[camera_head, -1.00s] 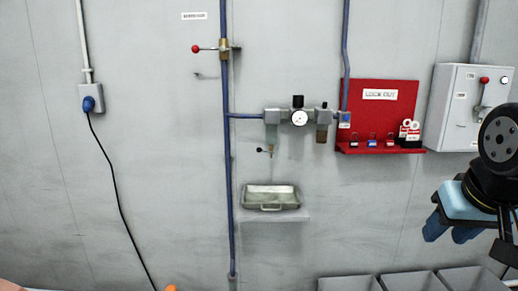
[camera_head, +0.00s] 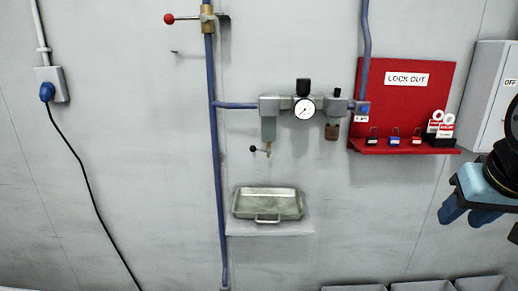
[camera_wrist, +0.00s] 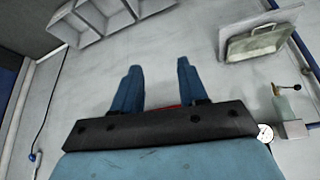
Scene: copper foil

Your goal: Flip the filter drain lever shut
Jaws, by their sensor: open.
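The filter drain lever (camera_head: 260,150) is a small arm with a dark ball knob. It sticks out roughly level to the left, under the filter bowl (camera_head: 269,130) of the air unit on the wall. In the wrist view the lever (camera_wrist: 290,87) shows at the right edge, beside the bowl (camera_wrist: 284,108). My gripper (camera_head: 466,216) is at the right edge of the head view, well right of the lever and lower. In the wrist view my gripper (camera_wrist: 158,68) has its two blue fingers apart with nothing between them.
A metal tray (camera_head: 268,219) sits on a small shelf below the lever. A red lockout board (camera_head: 405,80) with padlocks and tags is between the air unit and my gripper. A red-knobbed valve (camera_head: 206,20) is on the blue pipe. Grey bins (camera_head: 420,286) line the bottom.

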